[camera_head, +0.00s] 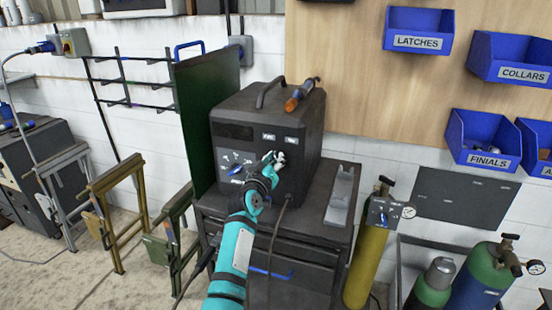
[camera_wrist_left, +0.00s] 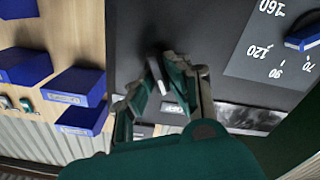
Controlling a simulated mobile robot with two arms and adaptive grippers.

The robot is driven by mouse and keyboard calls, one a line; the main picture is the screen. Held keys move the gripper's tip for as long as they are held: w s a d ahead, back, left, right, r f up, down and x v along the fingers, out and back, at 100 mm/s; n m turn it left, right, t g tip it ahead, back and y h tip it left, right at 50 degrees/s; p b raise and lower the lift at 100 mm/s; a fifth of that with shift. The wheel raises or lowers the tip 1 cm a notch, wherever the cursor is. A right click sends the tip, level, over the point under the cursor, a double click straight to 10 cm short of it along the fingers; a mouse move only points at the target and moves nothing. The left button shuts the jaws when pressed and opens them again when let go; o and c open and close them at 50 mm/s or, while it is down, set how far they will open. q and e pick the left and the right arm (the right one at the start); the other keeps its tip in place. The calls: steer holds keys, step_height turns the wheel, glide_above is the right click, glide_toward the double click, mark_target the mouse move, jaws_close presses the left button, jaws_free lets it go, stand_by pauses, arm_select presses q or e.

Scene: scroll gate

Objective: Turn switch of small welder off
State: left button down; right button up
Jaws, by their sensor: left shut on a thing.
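The small welder (camera_head: 232,108) is a dark box with a handle on top, standing on a dark cabinet. Its front has a blue dial knob (camera_head: 236,170), also in the left wrist view (camera_wrist_left: 303,38) with numbers around it. My left gripper (camera_head: 277,158) is at the right part of the welder's front, to the right of the dial. In the left wrist view its green fingers (camera_wrist_left: 174,82) are closed on a small dark grey switch (camera_wrist_left: 154,62) on the front panel. The fingers hide part of the switch, and its setting cannot be read. My right gripper is not in view.
An orange-tipped torch (camera_head: 300,95) lies on the welder. A grey metal bracket (camera_head: 342,195) sits on the cabinet top at right. A yellow gas cylinder (camera_head: 366,262) stands right of the cabinet. Blue bins (camera_head: 483,138) hang on the wall.

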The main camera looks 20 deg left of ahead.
arm_select(q)
steer(key=shift+n, duration=1.1)
steer(key=c, duration=1.3)
jaws_free()
steer(key=shift+c, duration=0.2)
steer(key=s, duration=0.7)
steer(key=shift+s+a, duration=0.2)
